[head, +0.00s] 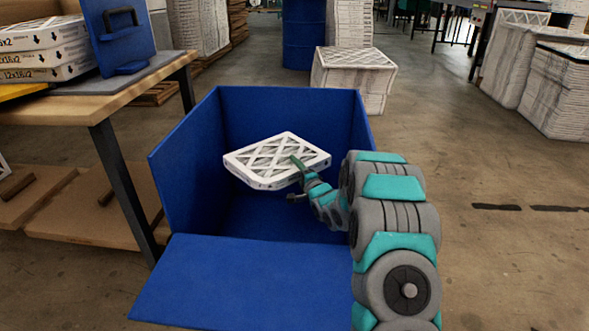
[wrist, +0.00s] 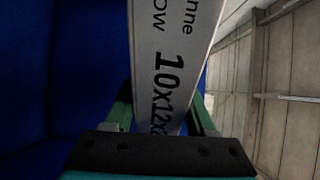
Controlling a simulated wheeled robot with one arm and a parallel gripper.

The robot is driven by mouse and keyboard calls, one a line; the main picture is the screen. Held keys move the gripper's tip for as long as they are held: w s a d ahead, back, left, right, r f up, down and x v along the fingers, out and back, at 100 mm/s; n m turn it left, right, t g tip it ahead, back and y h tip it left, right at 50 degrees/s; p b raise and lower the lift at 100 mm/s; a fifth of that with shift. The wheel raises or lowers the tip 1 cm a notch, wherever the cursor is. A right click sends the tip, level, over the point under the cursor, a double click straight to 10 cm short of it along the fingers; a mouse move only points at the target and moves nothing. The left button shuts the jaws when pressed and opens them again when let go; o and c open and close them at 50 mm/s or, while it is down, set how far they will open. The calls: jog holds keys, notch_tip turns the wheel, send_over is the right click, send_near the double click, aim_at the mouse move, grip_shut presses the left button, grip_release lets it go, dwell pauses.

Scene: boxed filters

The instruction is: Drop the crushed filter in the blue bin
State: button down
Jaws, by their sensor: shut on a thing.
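A white boxed filter (head: 265,162) with a lattice face is held by my gripper (head: 298,165) over the blue bin (head: 185,185). In the head view the filter lies roughly flat, slightly tilted, within the bin's opening and above its floor. My gripper is shut on the filter's near right edge. In the wrist view the fingers (wrist: 160,118) stand on both sides of the filter's printed edge (wrist: 172,60), marked 10x12. The blue bin wall (wrist: 60,70) fills the left of that view. Crushing on the filter is not clear from these views.
A wooden table (head: 110,98) with stacked filters (head: 40,55) and a blue case (head: 118,40) stands left. The bin's front flap (head: 250,285) lies folded down. A filter stack (head: 352,80) stands behind the bin; more stacks are right. Floor right of my arm is clear.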

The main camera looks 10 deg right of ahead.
jog(key=shift+c, duration=0.7)
grip_release()
